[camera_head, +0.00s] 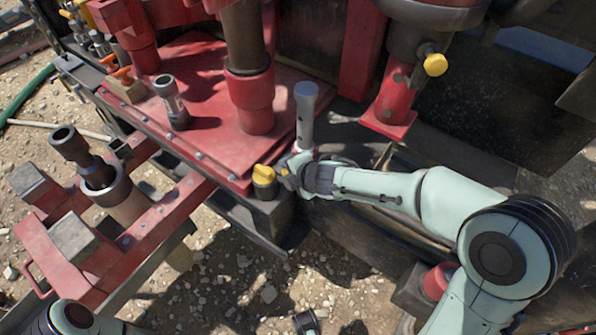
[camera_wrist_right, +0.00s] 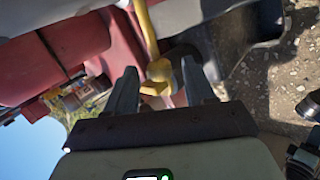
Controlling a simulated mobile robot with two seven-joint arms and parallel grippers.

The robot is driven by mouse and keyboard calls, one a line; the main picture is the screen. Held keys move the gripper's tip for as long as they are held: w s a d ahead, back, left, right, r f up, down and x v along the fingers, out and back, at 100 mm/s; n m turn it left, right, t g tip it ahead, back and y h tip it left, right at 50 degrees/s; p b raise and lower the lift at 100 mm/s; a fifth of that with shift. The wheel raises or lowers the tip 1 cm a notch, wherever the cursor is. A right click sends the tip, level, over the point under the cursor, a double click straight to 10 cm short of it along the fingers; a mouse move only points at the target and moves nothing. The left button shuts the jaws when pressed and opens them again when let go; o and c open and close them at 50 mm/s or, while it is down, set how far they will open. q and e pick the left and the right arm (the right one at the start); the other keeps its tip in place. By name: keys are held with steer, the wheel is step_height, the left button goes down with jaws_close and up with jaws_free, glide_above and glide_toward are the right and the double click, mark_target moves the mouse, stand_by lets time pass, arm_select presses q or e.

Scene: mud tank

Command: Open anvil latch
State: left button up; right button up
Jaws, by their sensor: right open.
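A yellow latch-like piece (camera_head: 264,176) sits on a dark block at the front edge of the red deck. I cannot tell for sure that it is the anvil latch. My right gripper (camera_head: 287,174) is just to its right, with its fingers pointing left towards it. In the right wrist view the fingers of my right gripper (camera_wrist_right: 158,84) are apart, with a yellow knob and bar (camera_wrist_right: 158,70) in line with the gap between them. Whether a finger touches the yellow piece is unclear.
A grey upright post (camera_head: 305,110) stands right behind my right gripper. The red deck (camera_head: 205,120) carries a thick red column (camera_head: 249,95) and a short grey cylinder (camera_head: 172,102). Red beams (camera_head: 165,222) jut out at the left. Gravel ground (camera_head: 235,285) lies open below.

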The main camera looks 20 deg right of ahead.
arm_select(q)
steer(key=shift+g, duration=0.4)
steer(key=r+p, duration=0.1)
steer(key=s+r+p, duration=0.1)
steer(key=p, duration=0.1)
steer(key=r+p, duration=0.1)
steer(key=shift+s+r, duration=0.35)
arm_select(e)
steer(key=v, duration=1.3)
steer(key=shift+f, duration=0.1)
